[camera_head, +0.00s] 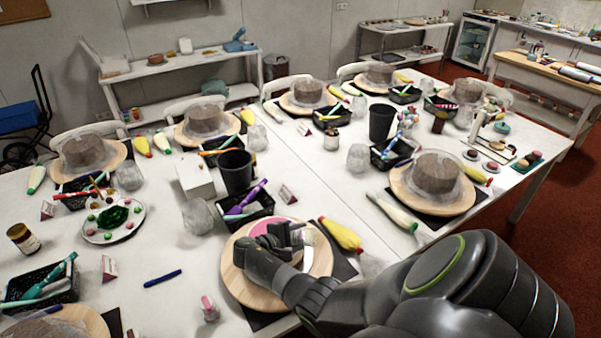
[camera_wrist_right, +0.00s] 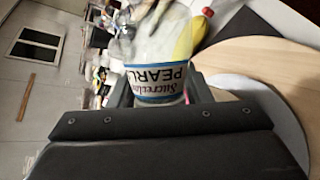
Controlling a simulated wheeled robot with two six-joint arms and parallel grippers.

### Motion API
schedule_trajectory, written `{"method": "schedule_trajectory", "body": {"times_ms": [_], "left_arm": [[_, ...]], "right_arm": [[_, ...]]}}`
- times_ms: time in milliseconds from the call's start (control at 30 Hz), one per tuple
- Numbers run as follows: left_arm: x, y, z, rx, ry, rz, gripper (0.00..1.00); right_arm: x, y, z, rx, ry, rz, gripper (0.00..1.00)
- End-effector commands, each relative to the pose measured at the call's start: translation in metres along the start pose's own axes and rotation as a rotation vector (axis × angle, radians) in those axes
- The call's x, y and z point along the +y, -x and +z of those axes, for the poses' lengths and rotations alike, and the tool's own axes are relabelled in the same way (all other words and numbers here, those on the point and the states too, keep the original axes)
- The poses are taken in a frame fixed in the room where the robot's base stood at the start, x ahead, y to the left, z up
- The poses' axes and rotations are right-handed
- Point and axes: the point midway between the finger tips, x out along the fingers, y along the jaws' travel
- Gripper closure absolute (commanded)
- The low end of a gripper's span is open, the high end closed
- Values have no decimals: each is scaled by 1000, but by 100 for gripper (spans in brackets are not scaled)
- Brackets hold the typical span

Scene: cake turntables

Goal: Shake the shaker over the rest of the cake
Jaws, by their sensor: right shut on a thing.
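My right gripper (camera_head: 290,236) reaches in from the right, over the near wooden turntable (camera_head: 238,277). It is shut on the shaker (camera_head: 308,236), a pale container. In the right wrist view the shaker (camera_wrist_right: 162,60) has a blue-edged label reading "PEARL" and sits between the fingers. The cake (camera_head: 268,226) shows a pink top on the turntable, largely hidden behind my gripper and forearm. I cannot tell how far the shaker is above the cake, or whether sprinkles lie on it. My left gripper is not in view.
A yellow piping bag (camera_head: 341,235) lies right of the turntable. A black tool basket (camera_head: 245,207) and black cup (camera_head: 235,171) stand behind it. A blue pen (camera_head: 163,278) and small pink-topped item (camera_head: 209,308) lie left. Another covered cake (camera_head: 437,172) stands right.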

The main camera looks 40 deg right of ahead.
Motion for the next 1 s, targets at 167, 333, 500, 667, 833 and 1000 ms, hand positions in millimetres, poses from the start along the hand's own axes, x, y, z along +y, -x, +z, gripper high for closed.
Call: {"method": "schedule_trajectory", "body": {"times_ms": [167, 333, 500, 667, 833, 1000], "left_arm": [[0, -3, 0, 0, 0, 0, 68], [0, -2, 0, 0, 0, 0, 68], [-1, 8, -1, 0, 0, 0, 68], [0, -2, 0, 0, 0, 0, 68], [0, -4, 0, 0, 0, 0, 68], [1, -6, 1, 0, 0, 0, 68]], "right_arm": [[3, 2, 1, -37, 51, 20, 88], [4, 2, 1, -37, 51, 20, 88], [6, 1, 9, -38, 51, 20, 88], [2, 0, 2, -36, 50, 21, 88], [4, 2, 1, -56, 78, 31, 88], [6, 3, 2, -86, 120, 46, 88]]}}
